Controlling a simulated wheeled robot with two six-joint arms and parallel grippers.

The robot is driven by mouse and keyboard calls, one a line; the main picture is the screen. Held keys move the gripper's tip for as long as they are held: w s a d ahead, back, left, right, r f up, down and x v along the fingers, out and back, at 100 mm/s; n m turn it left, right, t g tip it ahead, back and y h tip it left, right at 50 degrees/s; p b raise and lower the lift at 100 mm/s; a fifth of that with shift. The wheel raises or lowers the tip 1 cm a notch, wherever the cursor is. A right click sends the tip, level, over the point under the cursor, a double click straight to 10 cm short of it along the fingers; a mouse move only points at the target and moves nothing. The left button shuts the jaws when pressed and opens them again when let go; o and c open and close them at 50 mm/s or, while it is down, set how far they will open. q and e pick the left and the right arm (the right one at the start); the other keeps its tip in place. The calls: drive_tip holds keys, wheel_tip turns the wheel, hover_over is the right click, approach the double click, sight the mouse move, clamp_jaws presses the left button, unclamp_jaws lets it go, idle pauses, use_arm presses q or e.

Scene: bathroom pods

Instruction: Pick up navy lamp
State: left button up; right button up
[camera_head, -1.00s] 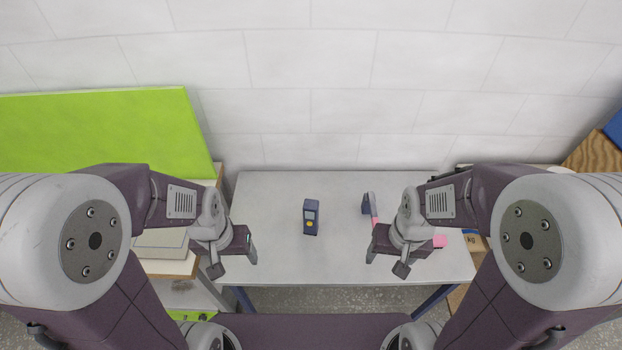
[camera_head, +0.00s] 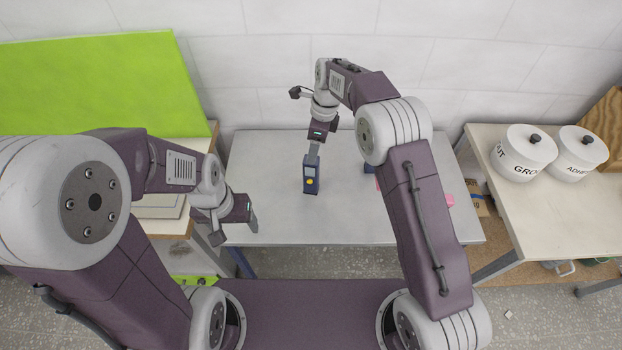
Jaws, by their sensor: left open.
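A small navy block with a grey panel and a yellow round spot, which I take for the navy lamp (camera_head: 311,183), is on the grey table near its middle. My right gripper (camera_head: 314,150) points down just behind and above it, its fingers at the lamp's top end. I cannot tell whether the fingers touch or enclose it. My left gripper (camera_head: 236,232) is open and empty over the table's left front edge, well apart from the lamp.
Another navy item (camera_head: 369,182) and a pink item (camera_head: 447,200) lie on the grey table (camera_head: 270,210), partly hidden by my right arm. A side table (camera_head: 545,215) at right bears two white lidded pots (camera_head: 523,155). A green board (camera_head: 90,90) stands at left.

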sight(309, 171)
wheel_tip(309, 171, down, 3)
drive_tip(key=shift+a+f+p, duration=0.1)
drive_tip(key=shift+a+p, duration=0.05)
drive_tip(key=shift+p, duration=0.25)
drive_tip(key=shift+f, duration=0.2)
drive_tip(key=f, duration=0.1)
drive_tip(key=f+p, duration=0.1)
drive_tip(key=f, duration=0.3)
drive_tip(key=shift+w+a+f, duration=0.1)
drive_tip(key=shift+w+a, duration=0.05)
drive_tip(key=shift+a, duration=0.2)
clamp_jaws()
